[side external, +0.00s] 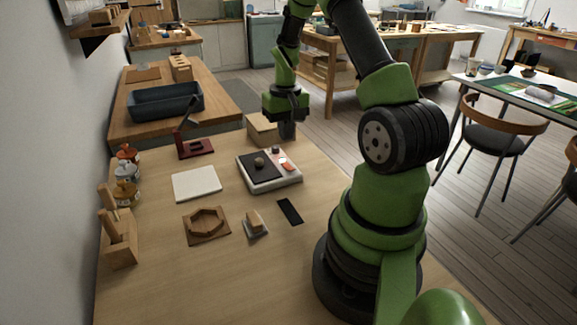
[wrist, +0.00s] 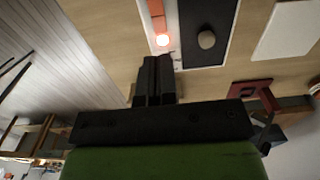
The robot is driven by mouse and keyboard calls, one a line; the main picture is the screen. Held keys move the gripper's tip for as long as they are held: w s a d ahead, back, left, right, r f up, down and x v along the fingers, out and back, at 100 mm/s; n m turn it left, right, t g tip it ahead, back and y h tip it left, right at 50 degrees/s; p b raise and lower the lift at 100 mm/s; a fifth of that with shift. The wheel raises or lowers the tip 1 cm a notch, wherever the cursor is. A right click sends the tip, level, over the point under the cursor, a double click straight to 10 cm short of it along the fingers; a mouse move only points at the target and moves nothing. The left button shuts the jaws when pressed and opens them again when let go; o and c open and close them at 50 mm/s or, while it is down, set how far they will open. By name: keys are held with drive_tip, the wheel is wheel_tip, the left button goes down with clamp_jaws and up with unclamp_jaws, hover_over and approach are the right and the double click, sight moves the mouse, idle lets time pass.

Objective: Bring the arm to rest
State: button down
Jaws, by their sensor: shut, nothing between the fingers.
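My gripper (side external: 287,134) is at the far right of the bench, pointing down, beside a wooden box and behind the white device. In the wrist view my gripper (wrist: 153,62) has its two dark fingers together with nothing between them. The arm is bent over from its base at the right. The gripper appears to be above or near the bench top; the exact gap cannot be told.
The white device (side external: 283,183) has a dark pad and a glowing orange part. A wooden box (side external: 261,129), dark red stand (side external: 195,149), white slab (side external: 197,184), hexagonal wooden tray (side external: 188,224) and black strip (side external: 290,211) lie around it. Bare wood lies between them.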

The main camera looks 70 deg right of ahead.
drive_tip(key=w+a+r+n+t, duration=0.2)
drive_tip(key=a+r+t, duration=0.2)
drive_tip(key=a+r, duration=1.15)
drive_tip(key=s+a+r+n+t+y, duration=0.2)
drive_tip(key=s+a+r, duration=0.3)
drive_tip(key=s+a, duration=0.5)
drive_tip(key=shift+s+a+r+n+t, duration=0.35)
drive_tip(key=shift+a+n+t, duration=0.15)
drive_tip(key=shift+t, duration=0.1)
